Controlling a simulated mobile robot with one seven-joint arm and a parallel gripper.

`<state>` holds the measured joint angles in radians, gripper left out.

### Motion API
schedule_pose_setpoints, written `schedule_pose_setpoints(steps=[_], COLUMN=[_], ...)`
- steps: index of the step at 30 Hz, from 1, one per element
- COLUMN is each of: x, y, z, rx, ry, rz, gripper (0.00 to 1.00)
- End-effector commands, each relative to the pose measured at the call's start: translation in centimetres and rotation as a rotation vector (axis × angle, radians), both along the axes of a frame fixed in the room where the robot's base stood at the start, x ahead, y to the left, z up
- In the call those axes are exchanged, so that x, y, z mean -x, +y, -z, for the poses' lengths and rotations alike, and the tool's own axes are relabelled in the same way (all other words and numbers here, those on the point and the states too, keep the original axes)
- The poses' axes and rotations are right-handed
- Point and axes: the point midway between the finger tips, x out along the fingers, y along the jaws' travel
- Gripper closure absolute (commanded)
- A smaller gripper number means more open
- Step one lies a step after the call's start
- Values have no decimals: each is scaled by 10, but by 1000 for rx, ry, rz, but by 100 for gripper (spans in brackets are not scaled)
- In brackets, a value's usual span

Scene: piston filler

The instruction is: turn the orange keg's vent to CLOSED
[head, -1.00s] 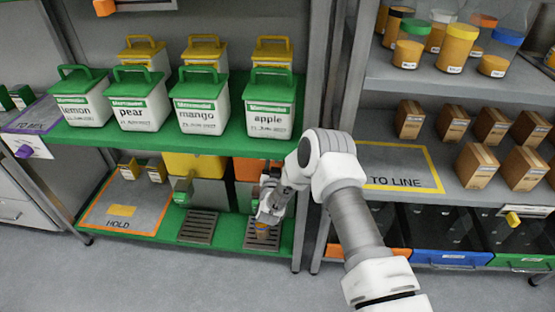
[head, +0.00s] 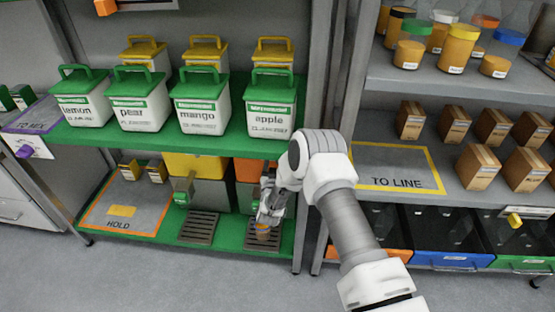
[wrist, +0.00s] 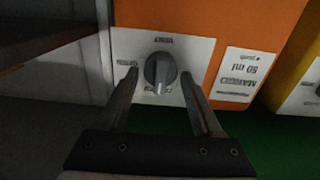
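In the wrist view the orange keg (wrist: 245,35) fills the top middle, with a white plate carrying a round grey knob (wrist: 160,72). The knob's raised grip runs roughly up and down in the picture. Small labels surround it, upside down and too blurred to read surely. My gripper (wrist: 160,75) is open, one finger on each side of the knob, with a narrow gap visible on both sides. In the head view my gripper (head: 268,212) is low before the keg.
A yellow keg (head: 195,163) stands beside the orange one. The green upper shelf (head: 180,145) with labelled tubs is above; a grey rack post (head: 315,130) is at the right.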

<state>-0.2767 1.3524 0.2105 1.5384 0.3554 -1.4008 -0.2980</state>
Motion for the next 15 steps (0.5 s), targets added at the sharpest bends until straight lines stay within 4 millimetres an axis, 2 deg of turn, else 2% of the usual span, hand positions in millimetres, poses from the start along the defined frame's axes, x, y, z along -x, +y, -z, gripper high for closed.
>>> schedule_pose_setpoints(steps=[1, 2, 11, 15], x=[0, 0, 0, 11], y=[0, 0, 0, 1], z=[0, 0, -1, -2], rx=[0, -1, -2, -1], ry=[0, 0, -1, 1], rz=[0, 0, 0, -1], gripper=[23, 17, 17, 17])
